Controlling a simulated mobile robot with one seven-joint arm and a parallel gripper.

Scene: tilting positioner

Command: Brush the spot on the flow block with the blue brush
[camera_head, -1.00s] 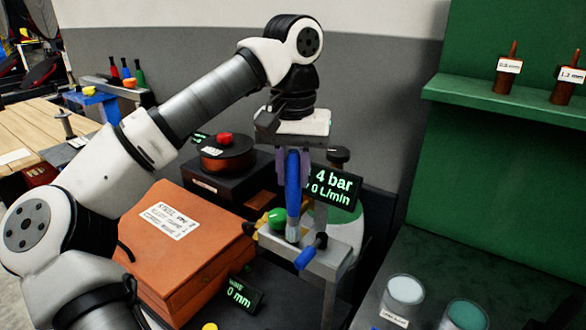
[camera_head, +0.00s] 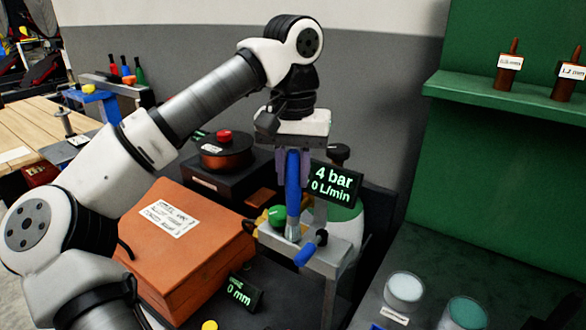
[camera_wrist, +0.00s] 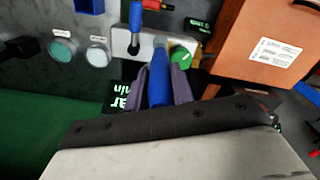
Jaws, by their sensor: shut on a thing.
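My gripper (camera_head: 293,172) points down and is shut on the blue brush (camera_head: 292,200), with a purple finger on each side of the handle. The wrist view also shows the brush (camera_wrist: 159,78) between the fingers (camera_wrist: 161,84). The brush stands nearly upright, its lower end at the top of the grey metal flow block (camera_head: 325,259). I cannot tell whether it touches the block. The block carries a green knob (camera_head: 277,216) and a blue-handled lever (camera_head: 305,255). The block also shows in the wrist view (camera_wrist: 205,41). I cannot make out the spot.
An orange box (camera_head: 195,250) stands close left of the block. A pressure display (camera_head: 334,184) is just behind the brush, and a small display (camera_head: 240,292) stands in front. Two jars (camera_head: 404,289) are at the lower right. A green shelf (camera_head: 500,98) is at the right.

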